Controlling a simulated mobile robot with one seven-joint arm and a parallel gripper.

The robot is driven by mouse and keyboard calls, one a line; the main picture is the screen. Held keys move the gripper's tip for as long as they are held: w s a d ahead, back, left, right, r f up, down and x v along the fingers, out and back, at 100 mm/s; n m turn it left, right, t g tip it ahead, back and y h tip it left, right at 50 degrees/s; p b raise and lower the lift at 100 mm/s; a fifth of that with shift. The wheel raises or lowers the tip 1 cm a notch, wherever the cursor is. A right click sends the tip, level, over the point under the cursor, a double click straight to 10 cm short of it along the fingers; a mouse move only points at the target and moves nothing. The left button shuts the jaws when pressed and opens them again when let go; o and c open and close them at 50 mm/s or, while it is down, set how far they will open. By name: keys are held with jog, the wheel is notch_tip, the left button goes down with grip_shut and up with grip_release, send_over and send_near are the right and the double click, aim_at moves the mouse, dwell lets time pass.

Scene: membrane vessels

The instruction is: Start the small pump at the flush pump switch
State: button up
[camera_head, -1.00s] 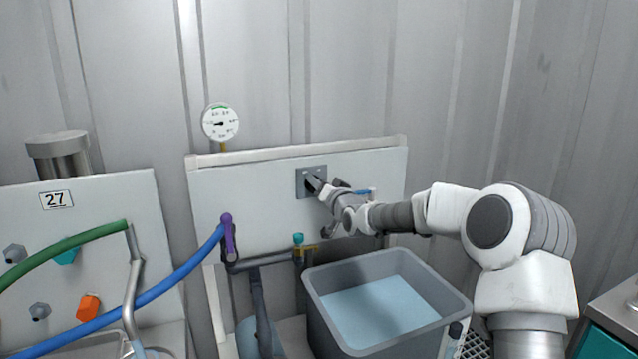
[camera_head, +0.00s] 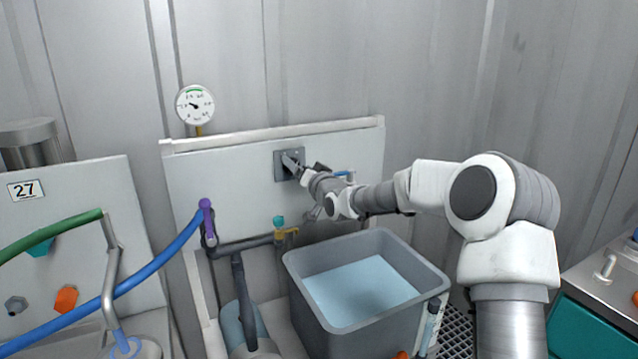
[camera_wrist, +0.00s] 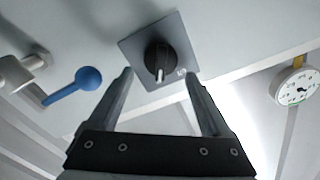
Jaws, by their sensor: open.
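The pump switch is a grey square plate (camera_head: 281,156) on the white panel. In the wrist view the plate (camera_wrist: 136,47) carries a round black knob (camera_wrist: 158,55) with a white pointer line and a small printed mark beside it. My gripper (camera_head: 296,166) is at the switch in the head view and hides most of the knob there. In the wrist view my gripper (camera_wrist: 158,76) is open, with one finger on each side of the knob and a visible gap to it. The wrist view does not settle how deep the tips reach.
A round pressure gauge (camera_head: 195,105) stands above the panel; it also shows at right in the wrist view (camera_wrist: 297,87). A blue-handled valve (camera_wrist: 88,78) is close to one finger. Below are a grey water tub (camera_head: 425,289), a blue hose (camera_head: 160,283) and dark pipes (camera_head: 243,246).

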jog(key=p+v, duration=0.2)
jog(key=v, duration=1.3)
jog(key=shift+s, duration=0.4)
jog(key=shift+d, duration=0.15)
